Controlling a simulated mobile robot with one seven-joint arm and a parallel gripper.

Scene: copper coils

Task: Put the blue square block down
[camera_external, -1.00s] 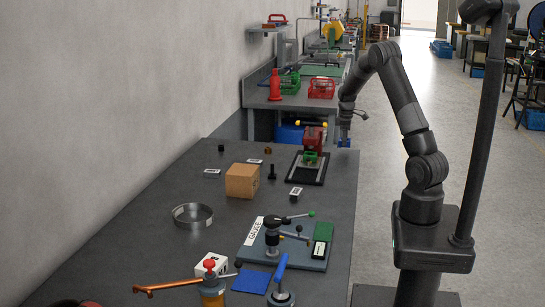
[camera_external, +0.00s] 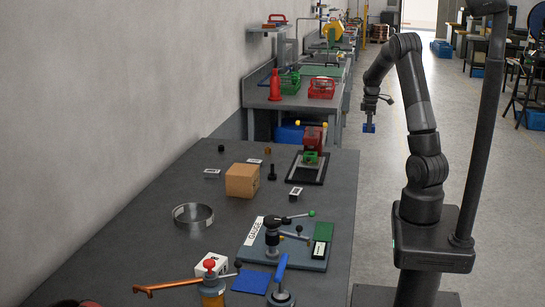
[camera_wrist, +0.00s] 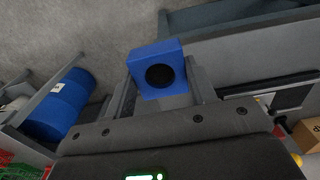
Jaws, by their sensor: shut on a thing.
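The blue square block (camera_wrist: 172,57) with a dark round hole in its face is between my gripper's fingers in the wrist view. In the external view the blue block (camera_external: 369,128) hangs below my gripper (camera_external: 370,118), in the air to the right of the workbench's far right edge. My gripper (camera_wrist: 165,85) is shut on the block.
The dark workbench (camera_external: 150,240) carries a wooden cube (camera_external: 242,180), a metal ring (camera_external: 193,216), a red press (camera_external: 314,140), the gauge fixture (camera_external: 275,243) and a copper-coloured lever (camera_external: 165,286). A blue drum (camera_wrist: 58,105) shows in the wrist view. Bare bench lies left of the ring.

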